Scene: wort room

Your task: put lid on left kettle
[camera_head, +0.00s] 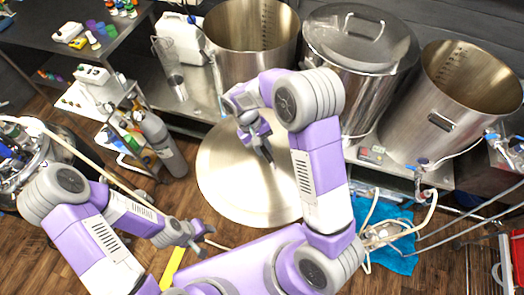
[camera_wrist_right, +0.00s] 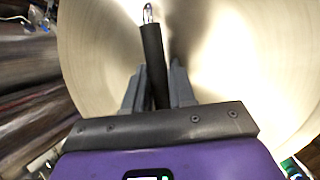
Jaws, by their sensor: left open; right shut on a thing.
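The left kettle (camera_head: 250,45) is a large open steel pot at the back, with no lid on it. A large round pale metal lid (camera_head: 225,185) is in front of it and lower in the head view, apart from its rim. My right gripper (camera_head: 258,148) is shut on the lid's black handle, which shows between the fingers (camera_wrist_right: 158,95) in the right wrist view. The lid fills most of the background there. My right arm hides part of the lid's right side. My left gripper (camera_head: 200,238) is open and empty, low and left of the lid.
The middle kettle (camera_head: 360,42) has a lid on it; the right kettle (camera_head: 465,85) is open. A grey gas cylinder (camera_head: 162,143) stands left of the lid. Hoses lie at right.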

